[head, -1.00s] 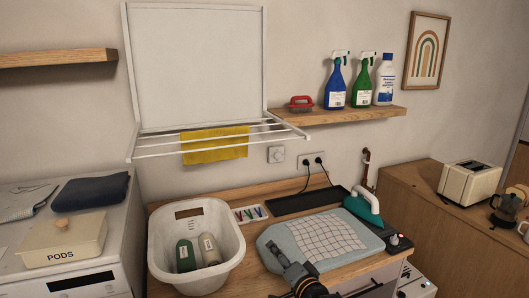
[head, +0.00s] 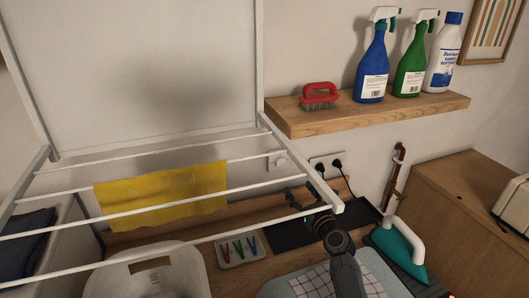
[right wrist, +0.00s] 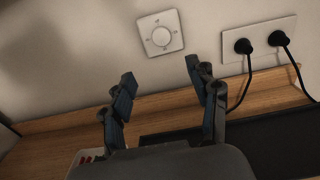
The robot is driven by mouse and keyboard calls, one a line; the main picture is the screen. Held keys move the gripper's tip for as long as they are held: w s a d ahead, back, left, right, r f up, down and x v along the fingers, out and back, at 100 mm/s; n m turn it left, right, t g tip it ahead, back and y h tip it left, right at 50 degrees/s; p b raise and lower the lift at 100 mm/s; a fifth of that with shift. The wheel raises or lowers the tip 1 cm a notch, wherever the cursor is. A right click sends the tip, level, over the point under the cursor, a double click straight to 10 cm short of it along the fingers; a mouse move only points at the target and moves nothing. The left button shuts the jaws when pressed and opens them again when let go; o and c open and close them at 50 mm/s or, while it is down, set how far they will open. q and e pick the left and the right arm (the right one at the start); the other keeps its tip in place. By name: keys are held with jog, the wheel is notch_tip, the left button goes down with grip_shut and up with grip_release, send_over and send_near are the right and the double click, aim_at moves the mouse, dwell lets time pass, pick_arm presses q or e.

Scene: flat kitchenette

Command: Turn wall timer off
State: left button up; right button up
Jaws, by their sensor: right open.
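The wall timer (head: 279,160) is a small white square plate with a round knob, fixed to the wall beside the socket. In the right wrist view the timer (right wrist: 160,33) shows whole, with marks around its knob, above and beyond my fingertips. My right gripper (head: 303,192) is open and empty, below and to the right of the timer in the head view. In the right wrist view the right gripper (right wrist: 158,75) has its two fingers spread, apart from the timer. My left gripper is not in view.
A double socket (head: 328,165) with two black plugs and cords is right of the timer. The drying rack (head: 256,190) with a yellow cloth (head: 165,193) juts out close to my right gripper. A wooden shelf (head: 365,117) with bottles hangs above. A black tray (head: 285,235) lies below.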

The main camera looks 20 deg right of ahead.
aim_at(282, 163)
jog(key=w+b, duration=0.1)
jog(key=w, duration=0.3)
jog(key=w+b, duration=0.1)
jog(key=w, duration=0.3)
jog(key=w+d+b, duration=0.1)
jog(key=w, duration=0.3)
jog(key=shift+w, duration=0.4)
jog(key=shift+w+r+b, duration=0.15)
jog(key=shift+w+b, duration=0.35)
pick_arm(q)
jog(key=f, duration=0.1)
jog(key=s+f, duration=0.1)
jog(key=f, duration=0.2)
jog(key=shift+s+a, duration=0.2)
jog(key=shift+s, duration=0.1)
pick_arm(e)
jog(key=shift+d, duration=0.1)
jog(key=shift+c, duration=0.5)
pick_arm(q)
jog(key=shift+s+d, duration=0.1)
pick_arm(e)
jog(key=c, duration=1.1)
